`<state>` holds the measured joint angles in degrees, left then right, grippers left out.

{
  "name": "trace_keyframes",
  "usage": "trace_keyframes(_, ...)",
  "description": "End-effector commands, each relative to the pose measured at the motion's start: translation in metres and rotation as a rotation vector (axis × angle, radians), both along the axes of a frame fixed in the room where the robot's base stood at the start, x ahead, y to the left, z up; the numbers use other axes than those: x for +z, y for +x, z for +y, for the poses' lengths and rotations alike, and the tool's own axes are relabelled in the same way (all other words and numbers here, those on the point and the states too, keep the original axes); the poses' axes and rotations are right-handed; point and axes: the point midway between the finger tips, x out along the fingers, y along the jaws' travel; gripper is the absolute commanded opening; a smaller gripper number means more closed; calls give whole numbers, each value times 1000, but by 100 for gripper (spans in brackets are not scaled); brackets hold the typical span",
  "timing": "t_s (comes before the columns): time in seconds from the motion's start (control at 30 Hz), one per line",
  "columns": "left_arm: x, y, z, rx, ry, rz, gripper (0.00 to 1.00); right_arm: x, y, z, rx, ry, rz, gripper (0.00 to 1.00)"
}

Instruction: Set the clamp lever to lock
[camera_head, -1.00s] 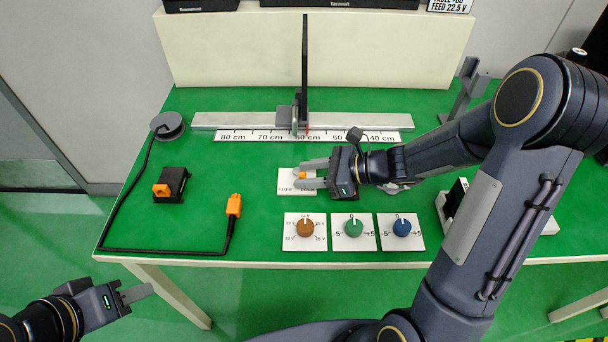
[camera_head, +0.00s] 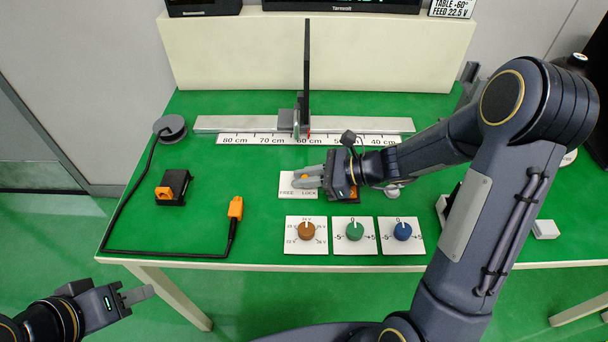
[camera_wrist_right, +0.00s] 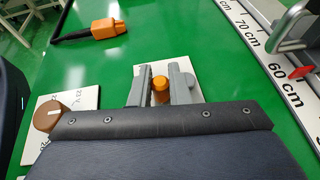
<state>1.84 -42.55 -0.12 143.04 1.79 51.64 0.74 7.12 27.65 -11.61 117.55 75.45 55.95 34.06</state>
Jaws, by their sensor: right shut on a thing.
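The clamp lever (camera_wrist_right: 161,92) is a small orange piece on a white plate (camera_head: 286,187) marked FREE and LOCK. My right gripper (camera_head: 304,178) reaches in from the right, low over this plate, and is shut on the lever. In the right wrist view the lever's orange end shows between the two grey fingers. The fingers cover much of the lever, so I cannot tell which mark it points to. My left gripper (camera_head: 138,296) hangs off the table at the lower left, empty; its finger gap is not clear.
Brown (camera_head: 306,231), green (camera_head: 354,231) and blue (camera_head: 402,231) knobs sit just in front of the lever plate. A rail with a scale (camera_head: 265,139) and an upright dark panel (camera_head: 306,70) stand behind. An orange plug (camera_head: 236,207) with a black cable lies left.

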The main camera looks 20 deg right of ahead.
Motion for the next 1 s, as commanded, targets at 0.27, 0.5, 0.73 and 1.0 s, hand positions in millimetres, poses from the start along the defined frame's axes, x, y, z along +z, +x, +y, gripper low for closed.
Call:
trace_keyframes(0.27,9,0,0,0,0,0,36,0,1,-3,81,-1,1,0)
trace_keyframes(0.5,9,0,0,0,0,0,36,0,1,-3,80,-1,1,26)
trace_keyframes(0.73,8,0,0,0,0,0,36,0,0,-3,81,0,1,37)
trace_keyframes(1.0,10,0,0,0,0,0,36,6,-3,-15,77,1,-1,37)
